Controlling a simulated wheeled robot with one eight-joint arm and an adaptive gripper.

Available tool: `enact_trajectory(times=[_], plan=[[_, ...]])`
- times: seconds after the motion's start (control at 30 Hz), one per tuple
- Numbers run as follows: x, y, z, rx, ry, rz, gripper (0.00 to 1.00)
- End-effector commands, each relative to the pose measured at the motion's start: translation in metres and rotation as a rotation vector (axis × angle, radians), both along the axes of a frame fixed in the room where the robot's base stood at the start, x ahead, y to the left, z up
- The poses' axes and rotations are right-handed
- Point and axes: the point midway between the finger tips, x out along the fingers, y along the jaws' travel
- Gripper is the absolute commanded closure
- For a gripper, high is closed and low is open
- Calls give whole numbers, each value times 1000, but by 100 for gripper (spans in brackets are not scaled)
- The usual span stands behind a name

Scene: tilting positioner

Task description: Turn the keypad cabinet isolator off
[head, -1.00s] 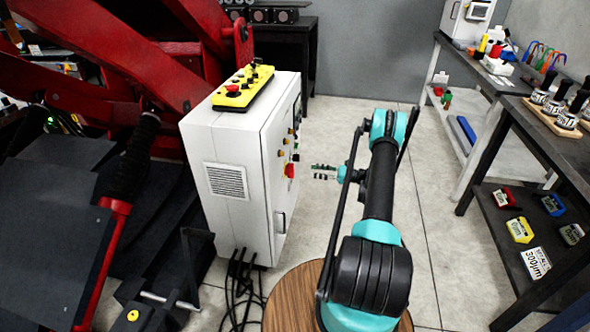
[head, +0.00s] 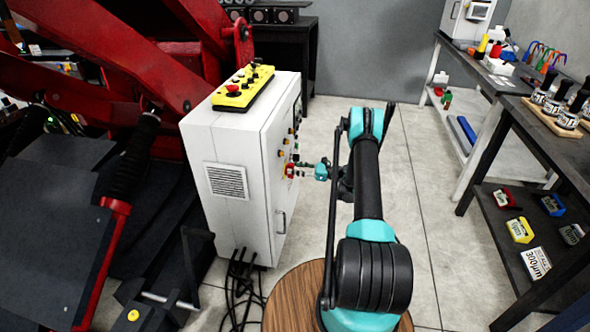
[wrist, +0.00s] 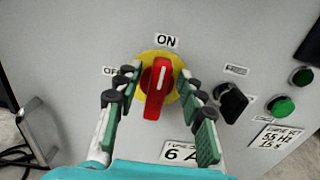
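The isolator is a red rotary handle (wrist: 158,88) on a yellow disc (wrist: 173,62), mounted on a white cabinet (head: 222,150). In the wrist view the handle stands nearly upright, its top toward the ON label (wrist: 167,41). The OFF label (wrist: 110,71) is to the left, partly hidden by a finger. My gripper (wrist: 156,92) is open, with one finger on each side of the handle and visible gaps between. In the head view my gripper (head: 302,171) is at the cabinet's front, by the red handle (head: 290,171).
A black knob (wrist: 231,101) and green buttons (wrist: 281,107) are right of the isolator. A door handle (head: 281,221) is below it on the cabinet. A yellow control box (head: 243,88) sits on top. Red machinery (head: 90,75) is left; workbenches stand right, with clear floor between.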

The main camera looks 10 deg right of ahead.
Motion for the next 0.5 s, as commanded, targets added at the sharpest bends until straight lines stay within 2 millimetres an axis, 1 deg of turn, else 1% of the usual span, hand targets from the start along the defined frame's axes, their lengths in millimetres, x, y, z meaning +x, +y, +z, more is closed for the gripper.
enact_trajectory(times=[0.03,0.2,0.3,0.5], plan=[[0,0,0,0,0,0,69],[0,0,0,0,0,0,90],[0,0,0,0,0,0,100],[0,0,0,-1,-4,0,100]])
